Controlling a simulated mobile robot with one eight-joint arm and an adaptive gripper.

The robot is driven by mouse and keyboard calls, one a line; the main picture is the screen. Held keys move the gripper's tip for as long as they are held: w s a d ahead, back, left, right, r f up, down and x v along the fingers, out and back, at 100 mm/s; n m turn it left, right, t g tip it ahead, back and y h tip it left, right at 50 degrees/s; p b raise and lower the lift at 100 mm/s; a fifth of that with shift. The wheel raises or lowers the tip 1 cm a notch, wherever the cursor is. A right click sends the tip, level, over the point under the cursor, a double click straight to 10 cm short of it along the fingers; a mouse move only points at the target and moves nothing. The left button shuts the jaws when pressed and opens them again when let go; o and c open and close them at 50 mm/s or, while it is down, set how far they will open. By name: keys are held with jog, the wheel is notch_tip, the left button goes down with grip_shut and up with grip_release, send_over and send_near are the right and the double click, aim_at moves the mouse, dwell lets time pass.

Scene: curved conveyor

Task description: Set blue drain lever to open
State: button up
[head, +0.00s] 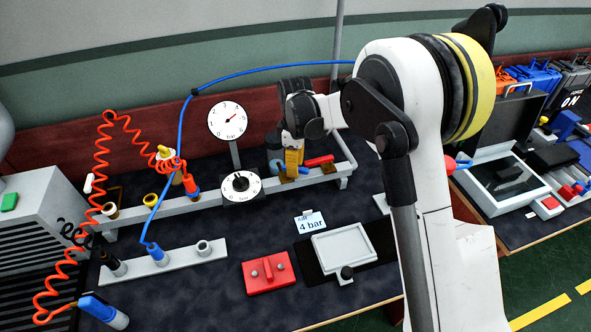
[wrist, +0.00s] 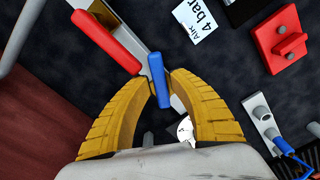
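The blue drain lever (wrist: 159,82) is a short bar between the two yellow fingers of my gripper (wrist: 161,84) in the wrist view. The fingertips close in on both its long sides, with no clear gap. In the head view my gripper (head: 293,162) is low over the grey manifold rail (head: 205,201), and a bit of blue shows at its left. The fingers hide most of the lever there, and its valve body is hidden. A red lever (head: 319,160) lies just right of my gripper; it also shows in the wrist view (wrist: 106,41).
A round gauge (head: 227,120) and a dial (head: 241,186) stand left of my gripper. Orange and blue hoses hang farther left. A "4 bar" card (head: 311,222), a red block (head: 268,271) and a grey plate (head: 344,252) lie in front. The dark bench between is mostly clear.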

jog(key=shift+f, duration=0.1)
grip_shut()
jog(key=shift+s+m, duration=0.2)
jog(key=shift+m, duration=0.3)
grip_release()
